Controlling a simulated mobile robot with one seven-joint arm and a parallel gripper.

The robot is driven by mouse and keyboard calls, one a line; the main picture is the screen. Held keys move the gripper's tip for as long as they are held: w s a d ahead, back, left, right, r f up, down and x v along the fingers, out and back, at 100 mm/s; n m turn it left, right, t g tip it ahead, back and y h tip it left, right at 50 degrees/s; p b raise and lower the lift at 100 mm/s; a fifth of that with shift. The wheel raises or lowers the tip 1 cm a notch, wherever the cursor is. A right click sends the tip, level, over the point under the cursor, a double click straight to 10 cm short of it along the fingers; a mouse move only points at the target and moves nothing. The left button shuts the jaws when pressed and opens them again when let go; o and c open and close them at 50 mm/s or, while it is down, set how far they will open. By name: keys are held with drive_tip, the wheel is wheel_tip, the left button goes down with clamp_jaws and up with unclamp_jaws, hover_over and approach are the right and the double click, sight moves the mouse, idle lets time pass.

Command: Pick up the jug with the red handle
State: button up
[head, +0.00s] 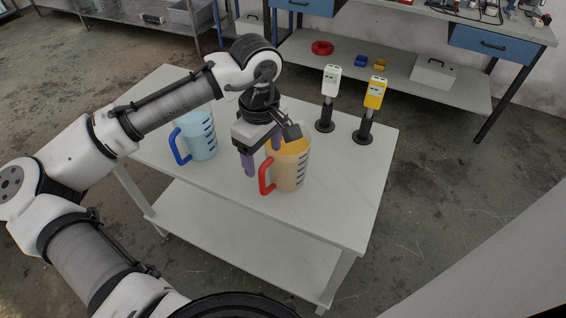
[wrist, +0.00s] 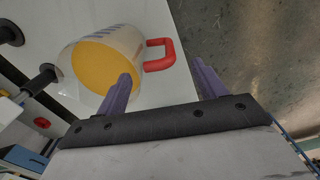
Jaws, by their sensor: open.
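The jug with the red handle (head: 291,172) stands upright on the white table, with yellow-orange contents. Its red handle (head: 264,180) points left and toward the front in the head view. My gripper (head: 261,156) is open and empty, just above the jug's handle side, fingers pointing down. In the wrist view, the jug (wrist: 125,42) is at upper left and its red handle (wrist: 170,58) appears between the spread fingers of my gripper (wrist: 162,78). One finger overlaps the yellow opening in that view; I cannot tell whether it touches the jug.
A jug with a blue handle (head: 202,140) stands on the same table (head: 230,200), left of the red-handled one. A white device (head: 330,80) and a yellow device (head: 374,93) on black stands are at the back right. The table's front right is clear.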

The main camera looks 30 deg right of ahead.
drive_tip(key=p, duration=0.1)
hover_over(268, 189)
drive_tip(key=shift+f, duration=2.85)
drive_tip(key=shift+r, duration=0.1)
clamp_jaws()
